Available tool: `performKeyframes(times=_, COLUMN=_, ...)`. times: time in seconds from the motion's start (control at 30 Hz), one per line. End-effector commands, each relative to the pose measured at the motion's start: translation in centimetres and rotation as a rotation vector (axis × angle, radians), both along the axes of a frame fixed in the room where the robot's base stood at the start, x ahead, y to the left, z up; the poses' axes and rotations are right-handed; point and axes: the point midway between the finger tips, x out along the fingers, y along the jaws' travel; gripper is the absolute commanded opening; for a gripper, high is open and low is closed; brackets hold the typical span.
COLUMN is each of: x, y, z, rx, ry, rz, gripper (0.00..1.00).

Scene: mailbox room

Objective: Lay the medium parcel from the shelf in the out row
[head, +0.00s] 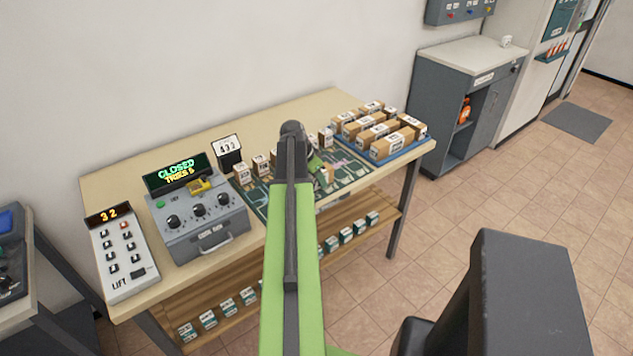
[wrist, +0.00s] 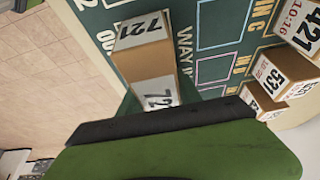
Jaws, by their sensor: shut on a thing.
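A brown cardboard parcel with white 721 labels (wrist: 148,57) is held at my gripper (wrist: 155,100), in the middle of the wrist view. My gripper is shut on it. The parcel is over the green mat (wrist: 103,15), near the lettering that starts "OU". Whether it touches the mat I cannot tell. In the head view my arm hides much of the mat (head: 352,170); my gripper (head: 318,168) and a bit of the parcel (head: 328,174) show just right of the arm.
Parcels labelled 531 (wrist: 276,75) and 421 (wrist: 297,30) stand by the mat's other rows. A blue tray (head: 420,138) of several parcels is at the table's right end. A console (head: 200,222) reading CLOSED stands left. Several small boxes sit on the lower shelf (head: 380,233).

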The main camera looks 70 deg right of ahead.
Motion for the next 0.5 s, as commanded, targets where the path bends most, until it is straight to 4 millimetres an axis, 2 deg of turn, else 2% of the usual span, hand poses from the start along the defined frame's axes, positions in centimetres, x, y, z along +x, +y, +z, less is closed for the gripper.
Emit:
performKeyframes(times=0.03, x=-0.01, y=0.0, z=-0.16, rx=0.0, ry=0.0, rz=0.0, gripper=0.43)
performKeyframes(times=0.2, x=-0.03, y=-0.01, z=-0.08, rx=0.0, ry=0.0, rz=0.0, gripper=0.63)
performKeyframes(times=0.5, x=-0.06, y=-0.02, z=0.05, rx=0.0, ry=0.0, rz=-0.001, gripper=0.63)
